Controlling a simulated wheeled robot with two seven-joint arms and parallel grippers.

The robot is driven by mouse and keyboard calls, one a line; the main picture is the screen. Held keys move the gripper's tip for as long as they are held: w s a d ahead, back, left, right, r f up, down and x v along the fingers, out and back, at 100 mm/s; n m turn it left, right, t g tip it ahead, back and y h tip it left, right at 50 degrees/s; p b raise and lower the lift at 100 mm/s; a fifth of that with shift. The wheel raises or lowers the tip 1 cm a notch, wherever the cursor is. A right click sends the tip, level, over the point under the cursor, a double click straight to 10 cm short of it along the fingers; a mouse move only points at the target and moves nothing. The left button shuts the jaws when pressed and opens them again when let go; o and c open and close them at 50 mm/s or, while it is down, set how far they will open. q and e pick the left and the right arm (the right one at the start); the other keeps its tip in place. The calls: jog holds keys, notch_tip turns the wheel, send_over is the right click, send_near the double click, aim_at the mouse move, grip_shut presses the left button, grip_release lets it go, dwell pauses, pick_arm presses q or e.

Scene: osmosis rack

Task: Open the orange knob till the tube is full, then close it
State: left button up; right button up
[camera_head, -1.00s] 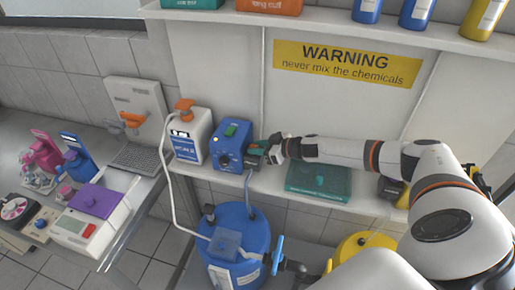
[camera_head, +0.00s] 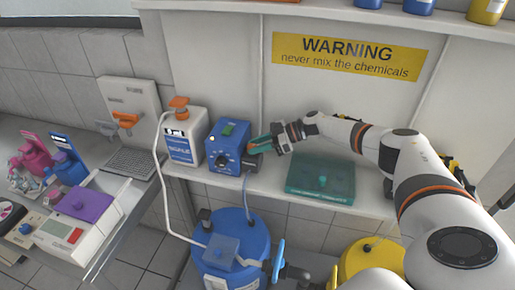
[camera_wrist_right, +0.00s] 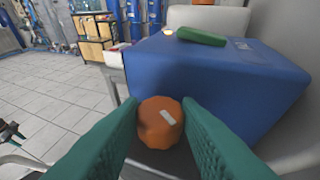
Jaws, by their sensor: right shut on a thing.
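The orange knob (camera_wrist_right: 160,122) shows in the right wrist view, with a pale mark on its face. It sits beside the blue box (camera_head: 228,146), which has a green top switch and a dark round dial on its front. My right gripper (camera_wrist_right: 160,118) has its green fingers on both sides of the knob, shut on it. In the head view the right gripper (camera_head: 255,146) is at the right side of the box, and the knob is hidden. A white tube (camera_head: 158,190) runs from the white bottle down to the blue barrel. Its fill level cannot be told. My left gripper is out of view.
The white bottle (camera_head: 184,137) with an orange cap stands left of the box. A teal tray (camera_head: 300,190) lies right on the shelf. A blue barrel (camera_head: 245,230) and a yellow barrel (camera_head: 385,262) stand below. A purple-lidded device (camera_head: 75,225) is at left.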

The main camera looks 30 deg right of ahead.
jog(key=o, duration=0.7)
notch_tip(320, 180, up, 10)
jog(key=shift+b, duration=0.85)
jog(key=shift+o, duration=0.3)
